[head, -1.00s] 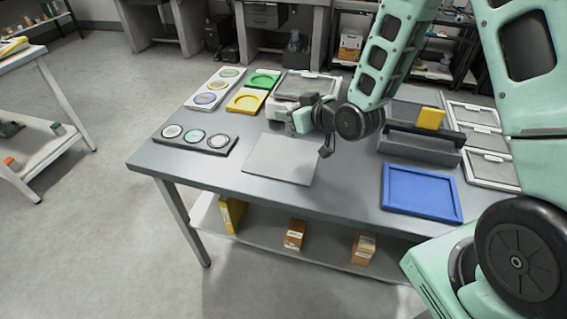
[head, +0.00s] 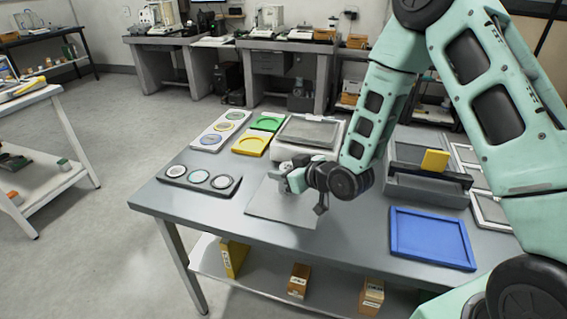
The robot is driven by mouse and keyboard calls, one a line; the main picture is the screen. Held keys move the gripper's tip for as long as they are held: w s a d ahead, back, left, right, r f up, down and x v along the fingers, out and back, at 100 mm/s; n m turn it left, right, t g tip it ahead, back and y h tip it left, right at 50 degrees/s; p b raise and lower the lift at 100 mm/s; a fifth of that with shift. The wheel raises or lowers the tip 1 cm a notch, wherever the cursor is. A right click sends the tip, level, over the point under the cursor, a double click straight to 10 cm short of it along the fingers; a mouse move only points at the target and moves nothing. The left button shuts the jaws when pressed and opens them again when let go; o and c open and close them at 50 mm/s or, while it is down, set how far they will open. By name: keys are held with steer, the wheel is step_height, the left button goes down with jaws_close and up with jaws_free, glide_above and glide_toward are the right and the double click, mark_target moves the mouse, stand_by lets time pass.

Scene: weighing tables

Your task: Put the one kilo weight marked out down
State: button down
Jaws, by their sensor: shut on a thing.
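My gripper (head: 292,178) is low over the back of the grey mat (head: 268,208), in front of the scale. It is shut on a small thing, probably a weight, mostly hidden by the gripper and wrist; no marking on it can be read. I cannot tell whether it touches the mat. Three round discs with coloured rings sit in a dark tray (head: 236,192) to the left. Three more sit in a white tray (head: 243,122) behind it. The scale (head: 310,132) has an empty grey pan.
A green tray (head: 267,121) and a yellow tray (head: 250,144) with round recesses stand left of the scale. An empty blue tray (head: 432,238) lies at the right front. A grey bin (head: 430,190) with a yellow block (head: 435,161) is behind it. The mat's front is clear.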

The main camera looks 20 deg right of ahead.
steer(key=shift+f, duration=1.2)
steer(key=shift+f, duration=0.2)
steer(key=c, duration=0.9)
jaws_free()
steer(key=shift+r, duration=0.1)
steer(key=shift+s+r, duration=0.1)
steer(key=p+v, duration=0.7)
steer(key=v, duration=0.4)
steer(key=shift+s+d+r, duration=0.1)
steer(key=shift+s+d, duration=0.15)
steer(key=shift+s, duration=0.05)
